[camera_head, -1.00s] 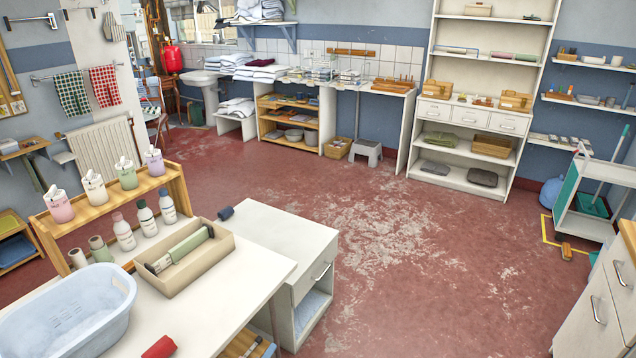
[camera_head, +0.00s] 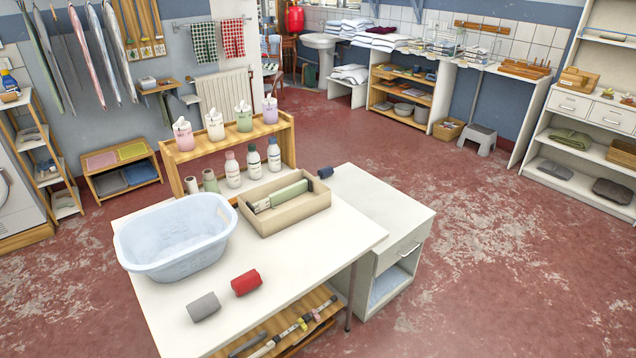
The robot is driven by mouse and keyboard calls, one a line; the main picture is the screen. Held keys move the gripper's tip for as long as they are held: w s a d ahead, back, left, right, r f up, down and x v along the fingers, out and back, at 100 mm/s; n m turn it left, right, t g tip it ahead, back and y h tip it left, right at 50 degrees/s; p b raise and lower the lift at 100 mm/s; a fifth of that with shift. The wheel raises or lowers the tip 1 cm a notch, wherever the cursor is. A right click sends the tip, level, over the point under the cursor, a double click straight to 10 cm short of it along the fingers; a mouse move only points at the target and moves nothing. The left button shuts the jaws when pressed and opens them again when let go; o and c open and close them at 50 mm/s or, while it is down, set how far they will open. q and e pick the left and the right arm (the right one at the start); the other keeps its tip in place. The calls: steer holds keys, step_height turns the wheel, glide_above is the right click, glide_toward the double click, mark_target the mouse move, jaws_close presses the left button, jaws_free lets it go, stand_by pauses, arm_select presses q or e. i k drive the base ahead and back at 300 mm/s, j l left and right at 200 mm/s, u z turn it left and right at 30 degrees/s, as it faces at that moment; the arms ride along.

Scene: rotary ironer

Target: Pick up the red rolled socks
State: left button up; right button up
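The red rolled socks (camera_head: 246,282) lie on the white table (camera_head: 290,262) near its front edge. A grey roll (camera_head: 203,306) lies just left of and in front of them, apart from them. The light blue basin (camera_head: 176,240) stands behind them on the left. Neither of my grippers is in view.
A cardboard-coloured box (camera_head: 284,208) with a green item inside stands behind the socks. A wooden rack (camera_head: 228,146) with several bottles is at the table's back. A white drawer cabinet (camera_head: 392,236) adjoins on the right. Red floor is clear to the right.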

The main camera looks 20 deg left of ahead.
mark_target(245, 282)
steer(key=u, duration=1.15)
